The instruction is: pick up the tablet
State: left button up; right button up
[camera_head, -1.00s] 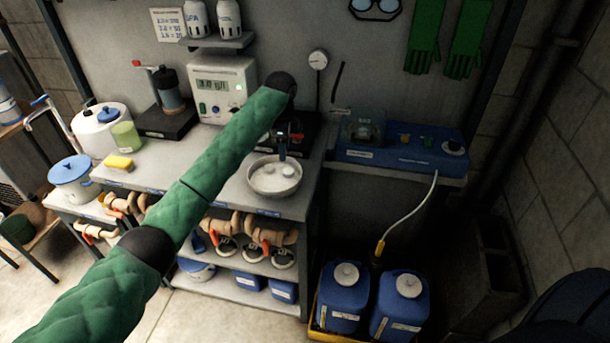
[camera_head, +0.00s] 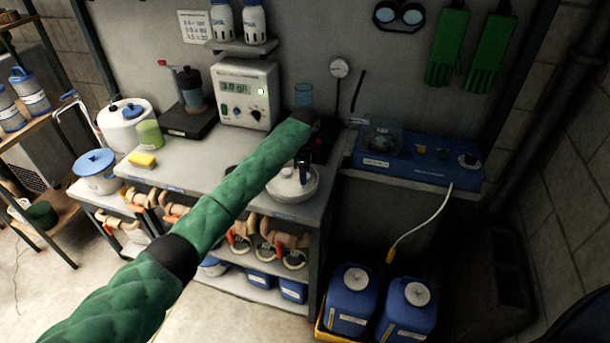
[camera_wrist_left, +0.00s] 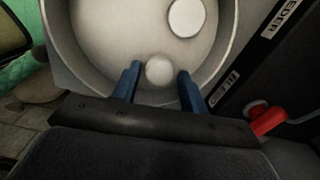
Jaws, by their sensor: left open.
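The other tablet (camera_wrist_left: 187,17) lies farther off, near the bowl's far side. In the head view, my left gripper (camera_head: 303,170) reaches down over the bowl and partly hides its contents. Its blue fingers are open and hold nothing. I cannot tell how far the fingertips are above the bowl's floor. My right gripper is out of view.
A yellow sponge (camera_head: 142,159) lies on the left of the bench. A blue device (camera_head: 415,160) sits on the right shelf. A red handle (camera_wrist_left: 268,121) is close beside the bowl.

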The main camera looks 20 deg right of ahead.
pick_arm(q)
jog(key=shift+f, duration=0.25)
jog(key=c, duration=0.7)
jog(key=shift+r, duration=0.15)
